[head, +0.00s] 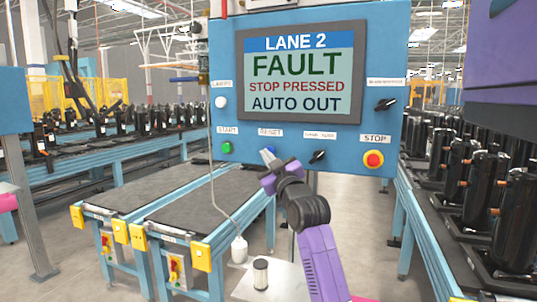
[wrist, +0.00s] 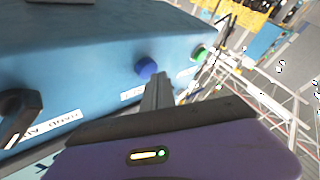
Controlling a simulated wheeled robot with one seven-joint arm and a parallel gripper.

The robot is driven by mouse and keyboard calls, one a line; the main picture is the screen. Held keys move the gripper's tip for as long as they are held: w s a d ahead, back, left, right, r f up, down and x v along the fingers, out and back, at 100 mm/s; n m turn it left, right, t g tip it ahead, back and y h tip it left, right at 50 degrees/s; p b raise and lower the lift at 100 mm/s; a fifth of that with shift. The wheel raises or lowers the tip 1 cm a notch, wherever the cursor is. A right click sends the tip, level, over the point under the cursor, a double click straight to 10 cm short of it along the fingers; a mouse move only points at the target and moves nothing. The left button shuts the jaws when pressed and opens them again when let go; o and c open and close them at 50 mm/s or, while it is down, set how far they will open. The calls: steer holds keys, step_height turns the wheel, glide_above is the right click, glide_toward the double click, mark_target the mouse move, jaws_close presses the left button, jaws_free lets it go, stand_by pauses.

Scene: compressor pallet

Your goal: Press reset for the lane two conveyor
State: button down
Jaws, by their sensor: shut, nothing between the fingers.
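The blue control panel (head: 222,60) for lane 2 stands upright ahead. Its screen (head: 302,75) reads "LANE 2 FAULT STOP PRESSED AUTO OUT". The blue reset button (wrist: 147,67) shows clearly in the wrist view; in the head view it is mostly hidden behind my gripper (head: 267,154), under the RESET label (head: 270,132). My gripper is shut and empty, and its fingertips (wrist: 157,77) are close to the blue button. I cannot tell whether they touch it.
The green start button (head: 226,147) is left of reset, and a black selector (head: 317,157) is to its right. Another selector (head: 385,104) and a white lamp (head: 221,102) sit higher. Conveyors (head: 205,205) stand behind at left; black compressors (head: 478,190) line the right.

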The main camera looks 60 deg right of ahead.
steer(key=shift+d, duration=0.55)
stand_by(0.7)
steer(key=shift+a, duration=0.95)
steer(key=shift+a, duration=0.1)
steer(key=shift+s+a+p, duration=0.15)
steer(key=shift+a+p, duration=0.15)
steer(key=shift+a, duration=0.9)
steer(key=shift+s+a+p, duration=0.1)
steer(key=shift+a+p, duration=0.15)
steer(key=shift+a, duration=0.95)
